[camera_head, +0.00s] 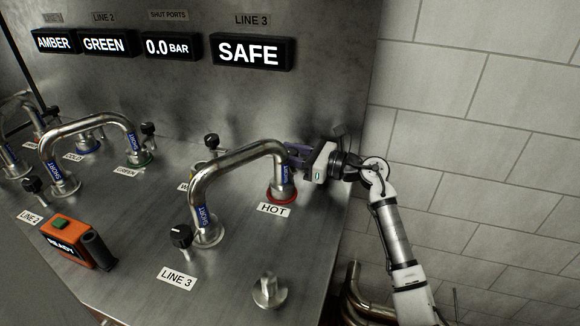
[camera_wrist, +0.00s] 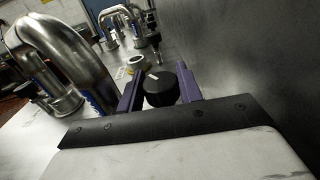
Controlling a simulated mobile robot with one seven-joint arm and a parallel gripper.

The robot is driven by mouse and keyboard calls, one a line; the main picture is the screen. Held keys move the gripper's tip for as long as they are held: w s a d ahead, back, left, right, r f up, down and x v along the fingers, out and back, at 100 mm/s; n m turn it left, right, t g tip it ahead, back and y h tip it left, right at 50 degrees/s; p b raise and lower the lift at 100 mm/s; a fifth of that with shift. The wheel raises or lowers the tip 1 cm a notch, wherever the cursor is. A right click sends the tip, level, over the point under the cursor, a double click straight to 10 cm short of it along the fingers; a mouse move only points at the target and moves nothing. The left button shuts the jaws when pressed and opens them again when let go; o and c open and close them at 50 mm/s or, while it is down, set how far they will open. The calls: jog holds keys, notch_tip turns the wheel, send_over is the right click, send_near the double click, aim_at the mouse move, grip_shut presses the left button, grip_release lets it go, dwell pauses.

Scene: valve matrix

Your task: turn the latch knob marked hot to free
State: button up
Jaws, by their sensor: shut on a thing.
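In the wrist view a black latch knob (camera_wrist: 161,90) with a white pointer mark sits between the two purple fingers of my gripper (camera_wrist: 160,92), which is shut on it. The pointer mark faces the upper left there. In the head view my gripper (camera_head: 297,155) is beside the right end of the bent pipe, above the red-ringed port (camera_head: 282,194) with the HOT label (camera_head: 272,209). The knob itself is hidden there behind the pipe and fingers.
The bent steel pipe (camera_head: 238,154) stands close to my gripper on the left. Other black knobs (camera_head: 181,236) and pipes (camera_head: 85,125) are on the panel. The SAFE display (camera_head: 249,52) reads for LINE 3. An orange READY box (camera_head: 72,243) sits at the front left. A tiled wall is at the right.

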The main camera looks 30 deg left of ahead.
jog(key=shift+n+g+b, duration=0.4)
jog(key=shift+g+b, duration=0.2)
jog(key=shift+b, duration=0.1)
jog(key=o, duration=0.7)
jog(key=b+v, duration=0.1)
jog(key=v, duration=0.6)
jog(key=b+v, duration=0.2)
jog(key=v, duration=0.5)
jog(key=shift+r+b, duration=0.2)
jog(key=shift+b, duration=0.1)
